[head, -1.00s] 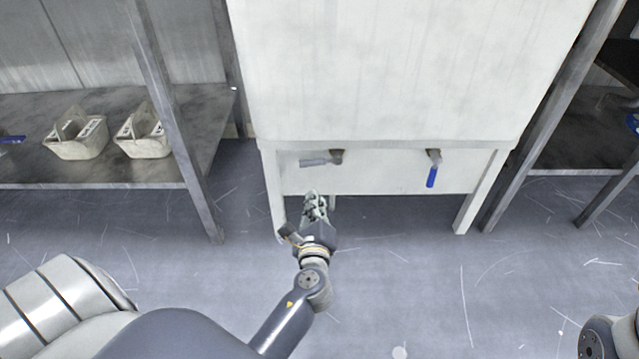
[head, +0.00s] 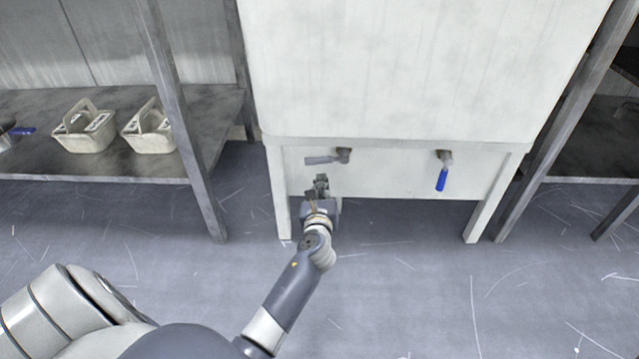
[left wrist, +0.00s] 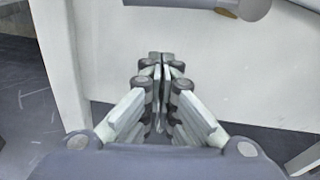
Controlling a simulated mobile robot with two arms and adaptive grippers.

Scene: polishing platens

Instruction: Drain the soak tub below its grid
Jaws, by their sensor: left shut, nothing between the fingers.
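The soak tub (head: 420,70) is a large white tank on legs. Two valves stick out low on its front. The left valve has a grey lever (head: 322,160) lying sideways, pointing left; part of a grey valve also shows at the top of the left wrist view (left wrist: 240,8). The right valve has a blue lever (head: 441,180) hanging down. My left gripper (head: 321,180) is shut and empty, just below the grey-lever valve and apart from it. Its closed fingers (left wrist: 160,62) show in the left wrist view. The grid is not visible. My right gripper is out of view.
A metal shelf (head: 90,168) at left holds two pale caddies (head: 85,132) and a blue-handled item (head: 20,131). Another rack (head: 590,160) stands at right. The scratched floor (head: 400,290) before the tub is clear.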

